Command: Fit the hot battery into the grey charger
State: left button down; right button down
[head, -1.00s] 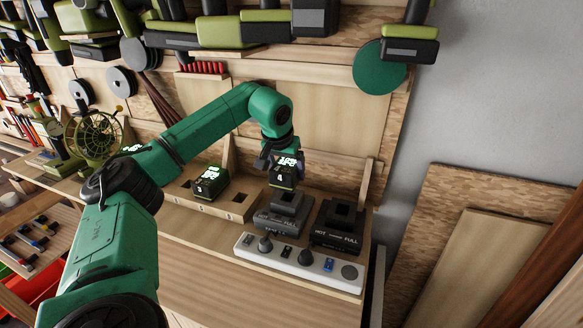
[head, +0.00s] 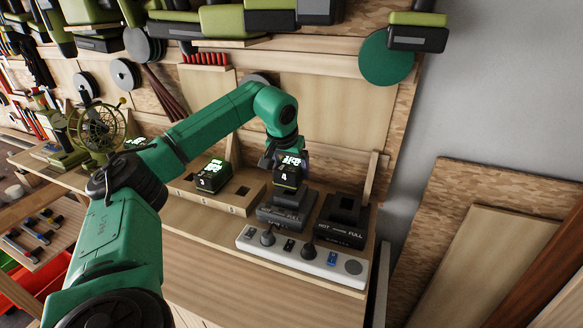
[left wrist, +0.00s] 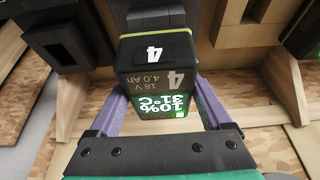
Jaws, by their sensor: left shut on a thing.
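My left gripper (head: 286,160) is shut on a black battery (head: 285,177) marked 4, with a lit display on top. In the left wrist view the battery (left wrist: 155,62) sits between the two purple-grey fingers of the gripper (left wrist: 161,105); its display reads 10% and 31°C. The grey charger (head: 283,217) is on the bench directly under the battery. The battery is upright over the charger's raised block, very close to it or touching; I cannot tell whether it is seated. My right gripper is not in view.
A black charger (head: 341,233) marked HOT and FULL stands empty just right of the grey one. A white power strip (head: 303,262) runs in front. Another lit battery (head: 212,177) sits in the wooden rack (head: 243,196) to the left. Bare bench lies in front.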

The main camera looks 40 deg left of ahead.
pick_arm(q)
jog(key=shift+r, duration=0.1)
dwell(0.6)
jog(key=shift+f, duration=0.2)
jog(key=shift+f, duration=0.5)
jog(key=shift+f+b, duration=0.35)
jog(key=shift+f+b, duration=0.35)
jog(key=shift+f, duration=0.35)
jog(key=shift+f, duration=0.15)
